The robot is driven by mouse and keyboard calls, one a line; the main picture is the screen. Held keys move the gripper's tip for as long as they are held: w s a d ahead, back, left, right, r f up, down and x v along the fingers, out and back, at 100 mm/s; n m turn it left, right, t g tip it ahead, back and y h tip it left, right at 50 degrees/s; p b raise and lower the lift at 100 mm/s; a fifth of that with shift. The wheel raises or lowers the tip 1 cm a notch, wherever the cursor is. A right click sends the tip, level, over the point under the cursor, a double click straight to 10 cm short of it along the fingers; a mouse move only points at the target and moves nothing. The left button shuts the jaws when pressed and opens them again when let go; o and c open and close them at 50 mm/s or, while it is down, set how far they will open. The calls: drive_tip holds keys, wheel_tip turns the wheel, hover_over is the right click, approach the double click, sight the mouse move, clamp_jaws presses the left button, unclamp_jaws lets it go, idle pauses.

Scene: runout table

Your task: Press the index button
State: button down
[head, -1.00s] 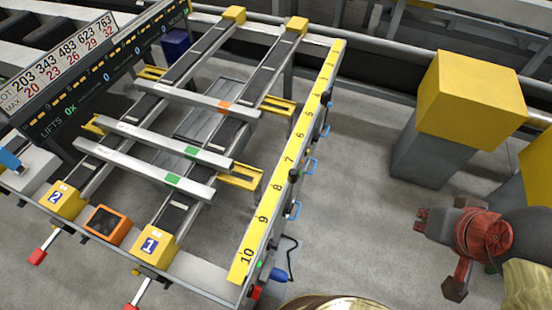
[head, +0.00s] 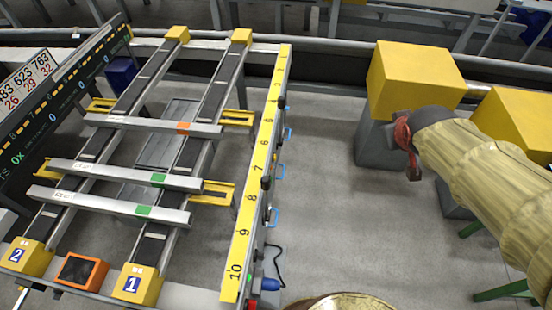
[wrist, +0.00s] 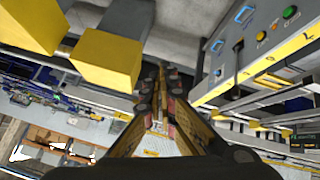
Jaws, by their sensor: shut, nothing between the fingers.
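A green round button (wrist: 290,12) and a yellow round button (wrist: 261,35) sit on the grey side of the runout table (wrist: 235,60) at upper right in the wrist view. I cannot read which is the index button. In the head view a small green spot (head: 250,277) shows on that side near the "10" end of the yellow scale (head: 254,200). My gripper (wrist: 163,72) is shut and empty, pointing away over the floor in the wrist view. In the head view my gripper (head: 407,150) is partly hidden by my sleeved arm, well right of the table and apart from it.
Yellow-topped grey blocks (head: 412,78) stand behind and beside my arm. Blue handles (head: 278,218) stick out from the table's right side. A blue plug (head: 270,284) with a black cable is near its front corner. Bare floor (head: 330,190) lies between table and arm.

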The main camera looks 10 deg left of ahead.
sight(275, 158)
drive_tip(key=w+a+f+n+t+y, duration=0.1)
drive_tip(key=w+a+f+n+y, duration=0.15)
drive_tip(key=w+f, duration=0.65)
drive_tip(key=w+a+f+n+t+y, duration=0.15)
drive_tip(key=w+f+n, duration=0.25)
drive_tip(key=w+f, duration=0.5)
drive_tip(key=s+a+f+n+y, duration=0.1)
drive_tip(key=a+f+y, duration=0.3)
drive_tip(key=f, duration=0.6)
drive_tip(key=a+f+n+y, duration=0.3)
drive_tip(key=a+f+n, duration=0.1)
drive_tip(key=a+f, duration=0.5)
drive_tip(key=shift+s+f+y, duration=0.35)
drive_tip(key=shift+f+y, duration=0.05)
drive_tip(key=shift+f, duration=0.05)
drive_tip(key=shift+a, duration=0.1)
drive_tip(key=a+b, duration=0.1)
drive_tip(key=a, duration=0.7)
drive_tip(key=shift+w+a, duration=0.2)
drive_tip(key=shift+a, duration=0.05)
drive_tip(key=shift+a, duration=0.15)
drive_tip(key=shift+a, duration=0.3)
